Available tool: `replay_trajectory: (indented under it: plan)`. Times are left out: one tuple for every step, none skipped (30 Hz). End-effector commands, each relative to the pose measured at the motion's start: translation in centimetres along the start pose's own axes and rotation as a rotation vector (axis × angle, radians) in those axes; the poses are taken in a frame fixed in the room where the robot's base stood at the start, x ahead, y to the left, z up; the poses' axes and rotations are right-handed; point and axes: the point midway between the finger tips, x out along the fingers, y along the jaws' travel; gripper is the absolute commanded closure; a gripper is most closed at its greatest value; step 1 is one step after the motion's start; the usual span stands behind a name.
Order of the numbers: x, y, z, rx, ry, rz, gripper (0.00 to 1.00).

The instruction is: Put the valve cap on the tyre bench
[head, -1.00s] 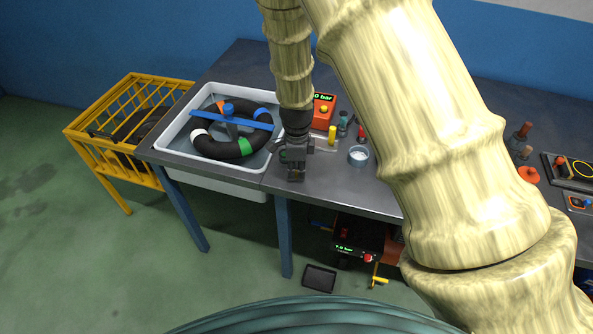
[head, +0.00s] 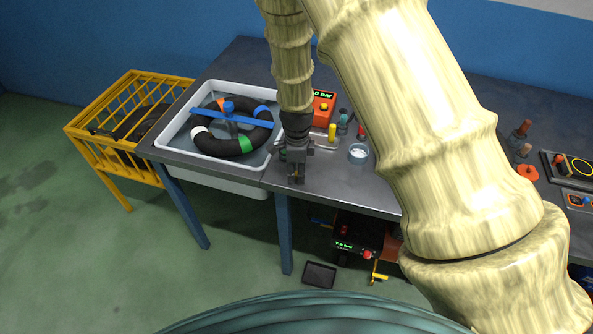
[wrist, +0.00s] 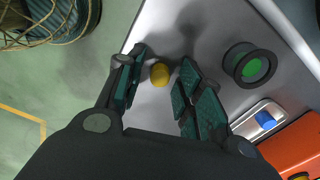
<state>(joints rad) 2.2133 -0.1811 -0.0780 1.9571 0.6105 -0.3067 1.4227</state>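A small yellow round piece, which looks like the valve cap (wrist: 160,74), shows in the wrist view on the grey bench top near its edge. My gripper (wrist: 161,82) is open above it, with a finger on either side and visible gaps to the cap. In the head view my gripper (head: 297,178) points down over the front edge area of the tyre bench (head: 335,185), right of the white basin. The cap itself cannot be made out there. I cannot tell the exact height of the fingertips above the bench.
The white basin (head: 182,152) holds a black tube (head: 212,143). A black ring with a green centre (wrist: 250,66) and a white tray with a blue piece (wrist: 265,119) lie close by. An orange gauge box (head: 322,110) and a glass dish (head: 358,153) stand right of the gripper.

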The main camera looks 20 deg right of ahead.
Motion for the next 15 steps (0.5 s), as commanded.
replay_trajectory:
  plan:
    - [-0.1,0.0,0.0,0.000,0.000,0.000,0.64]
    - [-0.2,0.0,0.0,0.000,0.000,0.000,0.64]
    - [-0.4,0.0,0.0,0.000,0.000,0.000,0.64]
    - [-0.5,0.0,0.0,0.000,0.000,0.000,0.64]
    - [-0.6,0.0,0.0,0.000,0.000,-0.001,0.64]
    - [-0.9,0.0,0.0,0.000,0.000,-0.001,0.64]
    - [-1.2,-0.1,0.0,0.000,0.000,-0.002,0.64]
    - [-1.4,-0.1,0.0,0.000,0.000,-0.002,0.64]
    - [-1.8,-0.1,0.0,-0.001,0.000,-0.002,0.64]
    - [-2.2,-0.1,0.0,-0.001,0.000,-0.003,0.64]
    - [-2.5,-0.1,0.0,-0.001,0.000,-0.003,0.64]
    - [-3.0,-0.1,0.0,-0.001,0.000,-0.003,0.64]
    - [-3.4,-0.1,0.1,-0.001,0.000,-0.004,0.64]
    - [-3.8,-0.1,0.1,-0.002,0.000,-0.004,0.64]
    - [-4.3,-0.1,0.1,-0.002,0.000,-0.002,0.64]
